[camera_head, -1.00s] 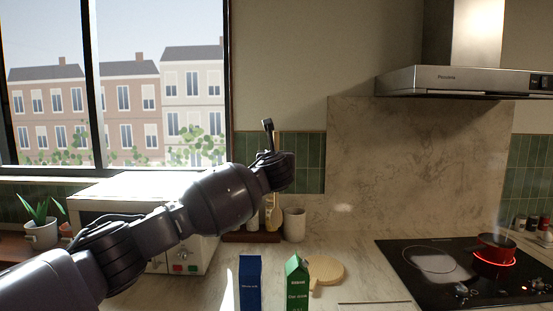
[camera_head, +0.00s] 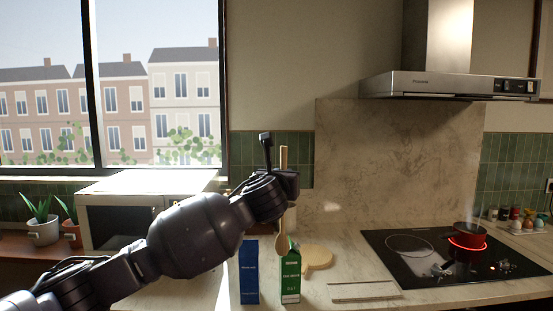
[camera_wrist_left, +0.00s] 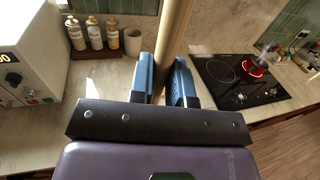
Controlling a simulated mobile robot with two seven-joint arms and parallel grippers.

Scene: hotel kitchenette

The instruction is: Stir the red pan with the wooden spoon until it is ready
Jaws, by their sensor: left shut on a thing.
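My left gripper (camera_head: 284,186) is shut on the wooden spoon (camera_head: 283,243). In the left wrist view the spoon handle (camera_wrist_left: 173,40) stands between the two blue fingers of the gripper (camera_wrist_left: 168,82). The red pan (camera_head: 468,237) sits on a glowing ring at the back right of the black hob, with faint steam above it. It also shows in the left wrist view (camera_wrist_left: 257,67). The gripper is well left of the pan. My right gripper is not in view.
A blue carton (camera_head: 249,270) and a green carton (camera_head: 291,279) stand on the counter below the gripper. A round wooden board (camera_head: 318,257) lies behind them. A range hood (camera_head: 450,85) hangs above the hob (camera_head: 400,262). A microwave (camera_head: 105,225) stands at left.

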